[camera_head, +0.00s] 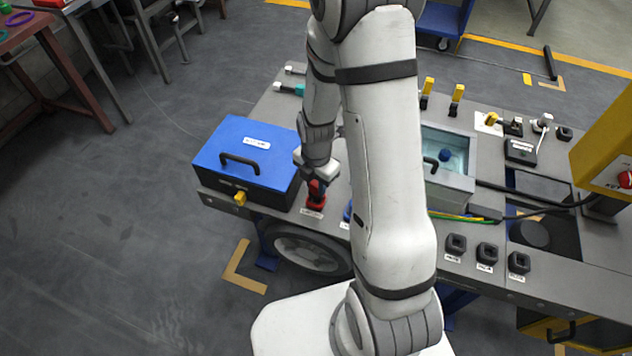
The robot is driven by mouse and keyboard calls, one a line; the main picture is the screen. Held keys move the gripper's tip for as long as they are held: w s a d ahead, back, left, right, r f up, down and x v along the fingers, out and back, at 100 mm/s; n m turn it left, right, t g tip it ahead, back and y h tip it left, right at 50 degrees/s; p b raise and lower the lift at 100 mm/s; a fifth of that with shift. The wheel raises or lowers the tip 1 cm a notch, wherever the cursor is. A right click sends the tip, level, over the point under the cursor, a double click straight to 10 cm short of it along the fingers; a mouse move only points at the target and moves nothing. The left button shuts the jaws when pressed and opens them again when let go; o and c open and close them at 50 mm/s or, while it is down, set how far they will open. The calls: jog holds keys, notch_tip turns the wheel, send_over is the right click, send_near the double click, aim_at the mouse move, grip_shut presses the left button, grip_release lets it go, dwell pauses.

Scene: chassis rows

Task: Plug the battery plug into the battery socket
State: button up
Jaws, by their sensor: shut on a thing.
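My gripper (316,178) points down at the left part of the grey chassis, just right of a blue-topped box with a black handle (246,145), which looks like the battery. The gripper is shut on a red plug (316,191), which I take for the battery plug. The plug is upright, low over a small labelled spot on the deck; I cannot tell whether it touches or sits in something there. A yellow fitting (240,198) is on the box's front side. I cannot make out for sure which part is the battery socket. My arm hides the chassis middle.
A tank with pale liquid (455,152) stands right of my arm. Several black sockets (487,254) line the chassis front right. Yellow-topped posts (457,93) stand at the back, and a yellow upright (610,135) at the right.

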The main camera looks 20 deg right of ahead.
jog(key=shift+f+b, duration=1.2)
jog(key=shift+f, duration=0.15)
dwell(0.3)
jog(key=o, duration=1.1)
jog(key=shift+c, duration=0.2)
jog(key=shift+r+p, duration=0.35)
jog(key=shift+r, duration=3.55)
jog(key=shift+r, duration=0.2)
jog(key=s+r+m+t+p, duration=0.1)
jog(key=s+r+m+p, duration=0.1)
jog(key=s+r+m, duration=0.5)
jog(key=s+r+m+t+p, duration=0.1)
jog(key=s+r+m, duration=0.6)
jog(key=r+m, duration=0.7)
jog(key=m, duration=0.3)
jog(key=shift+r+m+t+p, duration=0.15)
jog(key=shift+m+t+p, duration=0.15)
jog(key=shift+m+p, duration=0.1)
